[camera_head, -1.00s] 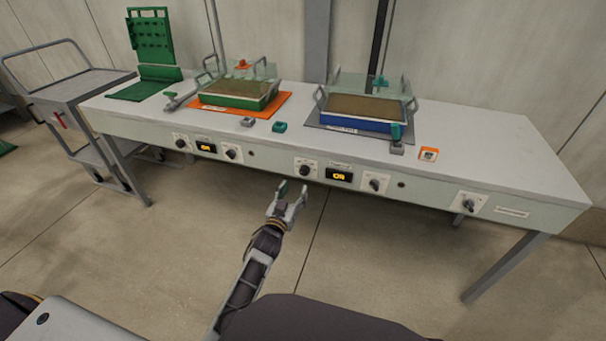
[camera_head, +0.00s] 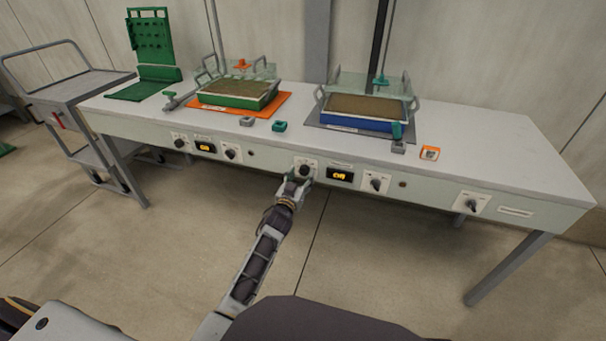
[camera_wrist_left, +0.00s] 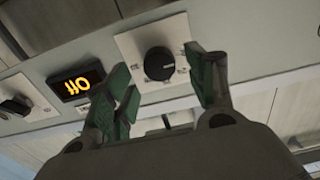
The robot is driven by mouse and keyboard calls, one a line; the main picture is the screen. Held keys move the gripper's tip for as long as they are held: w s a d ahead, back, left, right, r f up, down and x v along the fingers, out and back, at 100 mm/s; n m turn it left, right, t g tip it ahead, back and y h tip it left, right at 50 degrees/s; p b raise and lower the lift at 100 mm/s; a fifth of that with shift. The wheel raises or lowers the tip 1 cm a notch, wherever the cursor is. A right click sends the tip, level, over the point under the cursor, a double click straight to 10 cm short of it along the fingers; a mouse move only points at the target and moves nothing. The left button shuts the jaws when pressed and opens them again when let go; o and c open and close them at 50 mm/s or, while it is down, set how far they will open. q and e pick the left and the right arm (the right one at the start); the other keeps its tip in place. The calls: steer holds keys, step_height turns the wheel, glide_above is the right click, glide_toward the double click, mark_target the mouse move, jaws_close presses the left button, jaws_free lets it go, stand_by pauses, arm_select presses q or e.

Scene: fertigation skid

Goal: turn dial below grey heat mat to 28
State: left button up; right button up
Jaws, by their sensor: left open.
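The grey heat mat (camera_head: 318,121) lies on the bench at the right, under a blue tray (camera_head: 352,124) of soil with a clear cover. Below it on the front panel are a black round dial (camera_head: 304,170), a lit display (camera_head: 340,175) and a second knob (camera_head: 376,183). My left gripper (camera_head: 299,178) is just below the left of these dials. In the left wrist view the dial (camera_wrist_left: 159,64) sits just beyond and between the open green-padded fingers (camera_wrist_left: 165,85), apart from them. The display (camera_wrist_left: 76,84) looks upside down there. My right gripper is not in view.
An orange mat (camera_head: 280,103) with a green tray (camera_head: 235,101) lies to the left, with its own dials below. Another knob (camera_head: 470,204) is at the panel's far right. A grey cart (camera_head: 85,82) stands left. The floor before the bench is clear.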

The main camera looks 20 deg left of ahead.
mark_target(304, 170)
arm_select(q)
steer(key=shift+w, duration=1.35)
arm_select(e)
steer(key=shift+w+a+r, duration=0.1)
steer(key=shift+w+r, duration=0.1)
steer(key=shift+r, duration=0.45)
arm_select(q)
steer(key=c, duration=1)
steer(key=shift+c, duration=0.2)
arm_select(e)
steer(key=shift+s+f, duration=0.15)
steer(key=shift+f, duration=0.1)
